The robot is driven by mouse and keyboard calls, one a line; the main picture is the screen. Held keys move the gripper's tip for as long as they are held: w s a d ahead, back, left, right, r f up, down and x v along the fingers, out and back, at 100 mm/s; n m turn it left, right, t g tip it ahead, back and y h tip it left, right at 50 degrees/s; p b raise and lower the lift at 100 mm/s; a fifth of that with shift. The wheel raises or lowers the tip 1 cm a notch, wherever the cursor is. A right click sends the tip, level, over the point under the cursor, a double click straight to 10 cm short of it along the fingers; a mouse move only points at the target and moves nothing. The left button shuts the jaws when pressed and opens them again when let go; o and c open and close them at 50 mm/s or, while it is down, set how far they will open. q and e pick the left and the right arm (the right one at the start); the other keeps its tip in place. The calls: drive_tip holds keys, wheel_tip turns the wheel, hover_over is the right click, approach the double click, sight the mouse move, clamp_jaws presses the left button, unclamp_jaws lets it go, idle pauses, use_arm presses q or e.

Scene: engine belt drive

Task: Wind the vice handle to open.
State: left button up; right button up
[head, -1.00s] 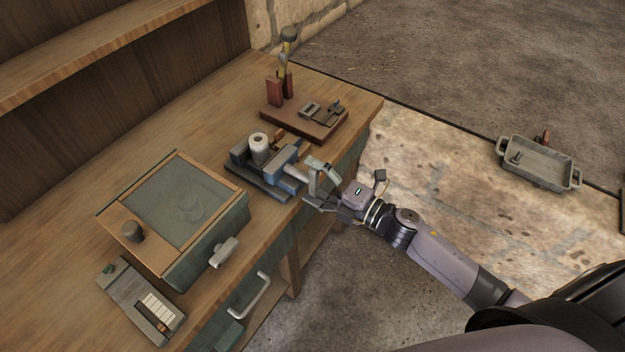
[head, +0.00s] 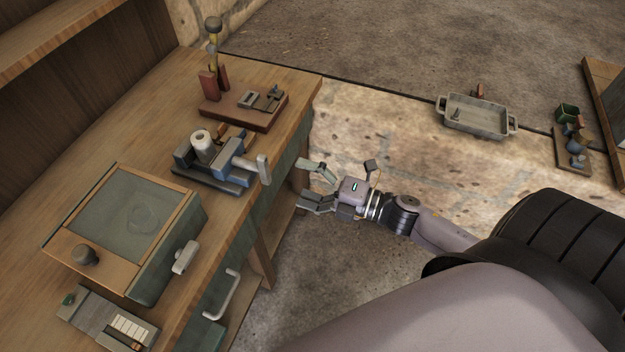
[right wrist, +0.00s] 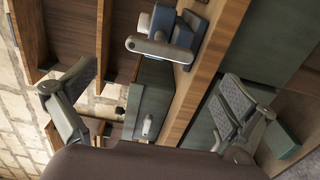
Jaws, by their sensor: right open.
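The blue and grey vice (head: 210,163) stands on the workbench near its front edge, with a pale cylinder (head: 202,145) upright at its jaws. Its grey handle (head: 264,169) sticks out over the bench edge; it also shows in the right wrist view (right wrist: 160,48), top centre. My right gripper (head: 304,184) is open and empty, off the bench's front edge, to the right of the handle and apart from it. In the right wrist view its two fingers are spread wide with nothing between them. My left gripper is not in view.
A glass-lidded box (head: 130,220) with a side handle stands left of the vice. A red-brown board (head: 240,112) with metal parts lies behind it.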

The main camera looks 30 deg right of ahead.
drive_tip(key=shift+v, duration=1.3)
drive_tip(key=shift+w, duration=0.1)
